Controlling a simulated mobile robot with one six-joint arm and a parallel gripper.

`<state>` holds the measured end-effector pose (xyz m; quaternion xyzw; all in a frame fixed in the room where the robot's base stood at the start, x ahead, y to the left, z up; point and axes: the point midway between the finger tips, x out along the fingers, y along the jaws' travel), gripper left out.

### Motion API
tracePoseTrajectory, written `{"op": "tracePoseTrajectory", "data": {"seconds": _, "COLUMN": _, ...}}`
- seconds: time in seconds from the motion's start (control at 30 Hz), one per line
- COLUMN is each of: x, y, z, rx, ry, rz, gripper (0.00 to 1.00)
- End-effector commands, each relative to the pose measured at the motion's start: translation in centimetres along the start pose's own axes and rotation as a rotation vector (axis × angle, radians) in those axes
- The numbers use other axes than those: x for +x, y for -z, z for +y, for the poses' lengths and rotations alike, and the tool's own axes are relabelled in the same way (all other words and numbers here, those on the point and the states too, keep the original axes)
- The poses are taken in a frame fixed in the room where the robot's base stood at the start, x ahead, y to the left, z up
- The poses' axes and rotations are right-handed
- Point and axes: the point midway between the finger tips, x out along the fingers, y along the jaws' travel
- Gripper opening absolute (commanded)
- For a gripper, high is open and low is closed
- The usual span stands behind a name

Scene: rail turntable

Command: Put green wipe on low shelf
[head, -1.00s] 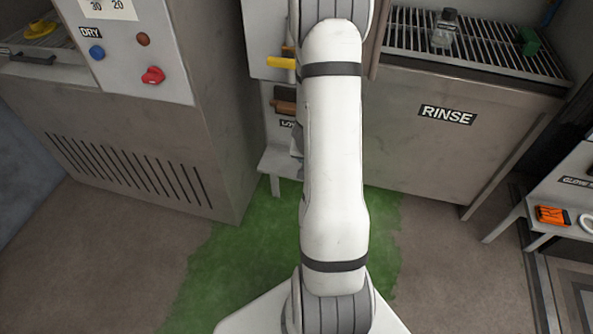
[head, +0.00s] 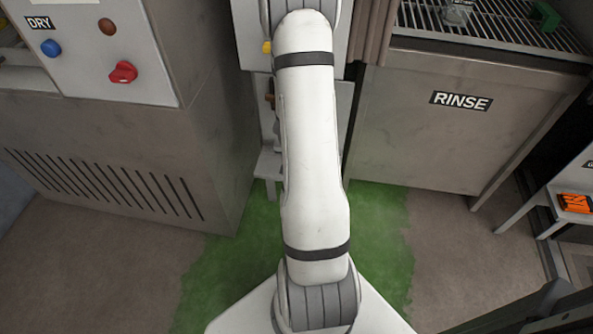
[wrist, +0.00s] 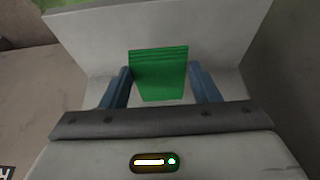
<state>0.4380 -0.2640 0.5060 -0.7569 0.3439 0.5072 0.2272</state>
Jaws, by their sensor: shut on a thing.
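In the wrist view, my gripper (wrist: 160,88) is shut on the green wipe (wrist: 160,72), a ribbed green block held between its two blue fingers. A pale grey surface lies beyond the wipe; I cannot tell whether the wipe touches it. In the head view, my arm hides the gripper and the wipe. The low shelf (head: 268,165) is a pale ledge between the two cabinets, mostly hidden behind my arm.
The DRY cabinet (head: 110,150) with blue and red knobs stands at the left. The RINSE cabinet (head: 440,130) with a grate on top stands at the right. A side stand at far right holds an orange item (head: 574,203). Green floor (head: 240,260) lies between.

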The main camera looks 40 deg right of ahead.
Motion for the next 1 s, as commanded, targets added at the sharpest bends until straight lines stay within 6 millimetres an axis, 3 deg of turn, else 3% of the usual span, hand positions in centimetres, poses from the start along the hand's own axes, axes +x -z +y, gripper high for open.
{"op": "tracePoseTrajectory", "data": {"seconds": 0.03, "x": 1.1, "y": -0.4, "z": 0.1, "rx": 0.001, "ry": -0.001, "rz": 0.0, "gripper": 0.37}}
{"op": "tracePoseTrajectory", "data": {"seconds": 0.23, "x": 2.1, "y": -0.8, "z": 0.4, "rx": 0.008, "ry": -0.003, "rz": 0.0, "gripper": 0.37}}
{"op": "tracePoseTrajectory", "data": {"seconds": 0.47, "x": 4.7, "y": -1.8, "z": 0.4, "rx": 0.009, "ry": -0.004, "rz": -0.001, "gripper": 0.37}}
{"op": "tracePoseTrajectory", "data": {"seconds": 0.9, "x": 5.1, "y": -2.0, "z": 0.5, "rx": 0.009, "ry": -0.004, "rz": 0.0, "gripper": 0.37}}
{"op": "tracePoseTrajectory", "data": {"seconds": 0.93, "x": 4.9, "y": -1.9, "z": 0.5, "rx": 0.009, "ry": -0.004, "rz": 0.0, "gripper": 0.58}}
{"op": "tracePoseTrajectory", "data": {"seconds": 1.0, "x": 4.9, "y": -1.9, "z": 0.5, "rx": 0.009, "ry": -0.004, "rz": 0.0, "gripper": 0.64}}
